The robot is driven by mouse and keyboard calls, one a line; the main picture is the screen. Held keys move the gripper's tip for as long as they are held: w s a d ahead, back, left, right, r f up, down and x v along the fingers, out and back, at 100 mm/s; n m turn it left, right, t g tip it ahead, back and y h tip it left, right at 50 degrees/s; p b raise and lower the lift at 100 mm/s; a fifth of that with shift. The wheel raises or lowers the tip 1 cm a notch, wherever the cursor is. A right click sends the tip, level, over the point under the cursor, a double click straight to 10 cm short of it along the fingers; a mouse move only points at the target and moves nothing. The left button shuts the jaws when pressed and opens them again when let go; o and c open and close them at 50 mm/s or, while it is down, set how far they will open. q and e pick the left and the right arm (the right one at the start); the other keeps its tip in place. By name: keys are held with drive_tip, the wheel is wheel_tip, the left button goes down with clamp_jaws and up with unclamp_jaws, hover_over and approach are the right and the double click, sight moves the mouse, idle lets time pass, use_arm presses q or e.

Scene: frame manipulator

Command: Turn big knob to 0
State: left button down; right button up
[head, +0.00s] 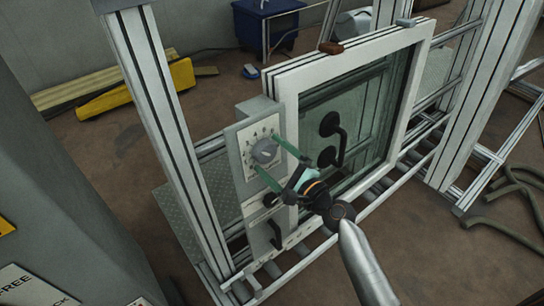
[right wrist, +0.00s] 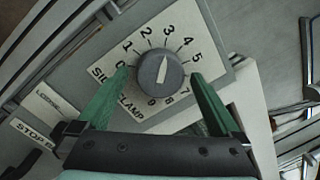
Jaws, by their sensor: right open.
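The big knob (head: 265,151) is a round grey dial on a light panel marked "SIDE CLAMP", mounted on the frame. In the right wrist view the knob (right wrist: 161,72) sits inside a ring of numbers. The 0 (right wrist: 121,65) is at the left of the ring, partly beside a fingertip. My right gripper (head: 264,153) is open, its green fingers reaching toward the panel. In the wrist view its fingertips (right wrist: 159,76) lie on either side of the knob, with visible gaps. My left gripper is not in view.
A white-framed glass pane (head: 345,95) with black handles stands right of the panel. Metal uprights (head: 155,100) flank it. A dark lever (head: 275,232) is below the dial. Labels (right wrist: 50,108) lie left of the dial in the wrist view. Hoses (head: 510,230) lie at right.

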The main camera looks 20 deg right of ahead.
drive_tip(key=c, duration=1.3)
drive_tip(key=shift+f+n, duration=0.1)
drive_tip(key=shift+n, duration=0.2)
drive_tip(key=n+b, duration=0.1)
drive_tip(key=n, duration=0.3)
drive_tip(key=n+g, duration=0.1)
drive_tip(key=n, duration=0.4)
drive_tip(key=shift+d+y, duration=0.1)
drive_tip(key=shift+y, duration=0.3)
drive_tip(key=n, duration=0.1)
drive_tip(key=n+p, duration=0.1)
drive_tip(key=n, duration=0.2)
drive_tip(key=shift+r+n+g, duration=0.3)
drive_tip(key=shift+n+p, duration=1.3)
drive_tip(key=shift+n, duration=0.8)
